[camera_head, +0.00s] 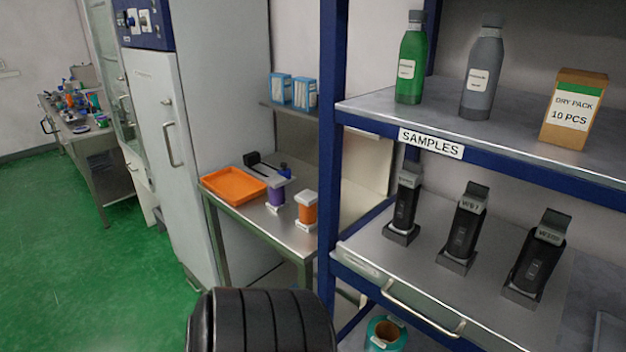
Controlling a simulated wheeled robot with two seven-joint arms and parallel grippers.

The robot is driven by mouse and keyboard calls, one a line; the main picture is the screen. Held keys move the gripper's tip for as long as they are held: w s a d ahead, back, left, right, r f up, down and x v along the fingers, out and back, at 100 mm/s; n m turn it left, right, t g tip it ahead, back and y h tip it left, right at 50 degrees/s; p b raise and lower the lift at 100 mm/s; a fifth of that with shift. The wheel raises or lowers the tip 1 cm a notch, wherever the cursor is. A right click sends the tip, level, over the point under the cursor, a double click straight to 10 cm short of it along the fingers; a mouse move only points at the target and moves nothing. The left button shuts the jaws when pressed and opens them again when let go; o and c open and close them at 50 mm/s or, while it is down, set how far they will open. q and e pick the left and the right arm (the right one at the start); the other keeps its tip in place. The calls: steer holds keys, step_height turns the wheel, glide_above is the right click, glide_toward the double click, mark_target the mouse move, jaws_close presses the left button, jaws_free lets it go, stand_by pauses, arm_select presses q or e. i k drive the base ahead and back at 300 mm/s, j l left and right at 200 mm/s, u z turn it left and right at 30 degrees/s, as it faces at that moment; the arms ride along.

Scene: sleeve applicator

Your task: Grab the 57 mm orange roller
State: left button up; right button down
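An orange roller-like piece (307,212) with a pale top and pale base stands upright on a steel side table (296,241), just left of the blue shelf post. Its size marking cannot be read. A similar purple piece (277,194) with a grey top stands to its left. Neither of my grippers shows in this view, so their distance to the orange piece cannot be told.
An orange tray (234,184) lies on the side table. The blue shelf post (333,150) stands close on the right. Shelves there hold a green bottle (411,62), a grey bottle (482,75) and black devices (465,231). Green floor (90,260) is clear at left.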

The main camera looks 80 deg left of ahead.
mark_target(307, 200)
steer(key=u, duration=2.4)
